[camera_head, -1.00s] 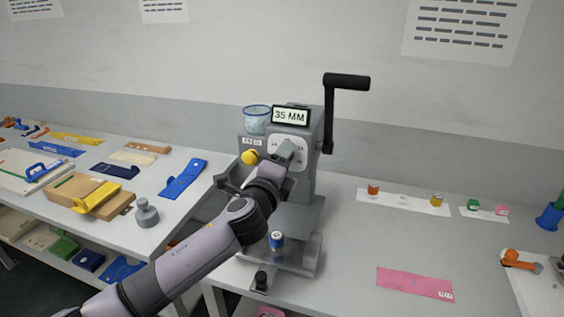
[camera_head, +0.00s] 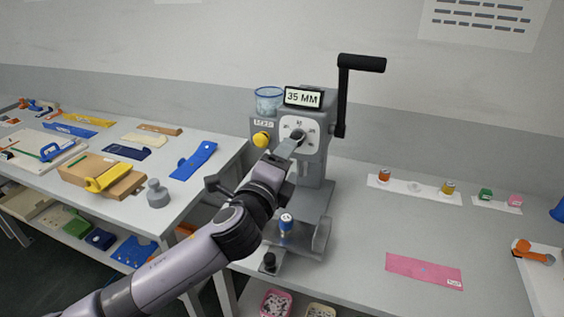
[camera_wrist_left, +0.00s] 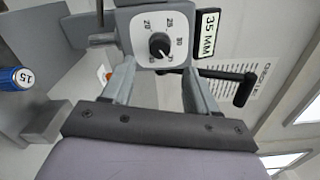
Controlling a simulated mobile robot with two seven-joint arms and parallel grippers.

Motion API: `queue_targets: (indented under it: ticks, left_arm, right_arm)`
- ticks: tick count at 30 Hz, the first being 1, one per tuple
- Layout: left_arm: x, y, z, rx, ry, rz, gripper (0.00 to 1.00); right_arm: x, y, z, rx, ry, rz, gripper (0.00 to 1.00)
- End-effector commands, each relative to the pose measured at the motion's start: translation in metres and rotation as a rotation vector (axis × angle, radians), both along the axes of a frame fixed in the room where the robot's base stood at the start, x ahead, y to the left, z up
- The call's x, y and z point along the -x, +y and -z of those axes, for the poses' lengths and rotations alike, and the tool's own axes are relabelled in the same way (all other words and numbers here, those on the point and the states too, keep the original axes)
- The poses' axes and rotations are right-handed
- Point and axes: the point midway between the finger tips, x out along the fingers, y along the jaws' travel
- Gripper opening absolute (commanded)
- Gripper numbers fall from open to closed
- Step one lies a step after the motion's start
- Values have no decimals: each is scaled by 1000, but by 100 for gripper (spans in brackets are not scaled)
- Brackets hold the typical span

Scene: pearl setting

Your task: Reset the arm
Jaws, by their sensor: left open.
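My left arm comes in from the left in the head view. Its gripper (camera_head: 286,148) is in front of the grey press machine (camera_head: 318,170). The left wrist view shows my left gripper (camera_wrist_left: 160,85) open, its two fingers apart with nothing between them. Beyond the fingers is the machine's white dial plate with a black knob (camera_wrist_left: 160,46). The knob shows between the fingers; I cannot tell whether a finger touches the plate. A sign reading 35 MM (camera_head: 304,97) stands on top of the machine. My right gripper is not in view.
A black crank handle (camera_head: 360,64) rises at the machine's right. A blue-and-white cylinder (camera_head: 286,224) stands on the machine's lower part. A pink mat (camera_head: 424,270) lies on the right table, with clear surface around it. The left table holds a grey weight (camera_head: 157,194) and several tools.

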Motion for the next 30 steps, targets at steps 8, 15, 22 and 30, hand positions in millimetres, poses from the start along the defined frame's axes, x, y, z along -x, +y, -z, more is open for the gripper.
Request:
queue_targets:
  ticks: [8,15,22,30]
  left_arm:
    - [2,1,0,0,1,-1,58]
    - [8,5,10,55,51,-18,58]
    - [48,41,67,376,343,-162,58]
    - [126,101,145,780,721,-451,58]
  right_arm:
    - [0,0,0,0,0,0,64]
    - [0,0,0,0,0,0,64]
    - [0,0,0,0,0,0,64]
    - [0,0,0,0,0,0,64]
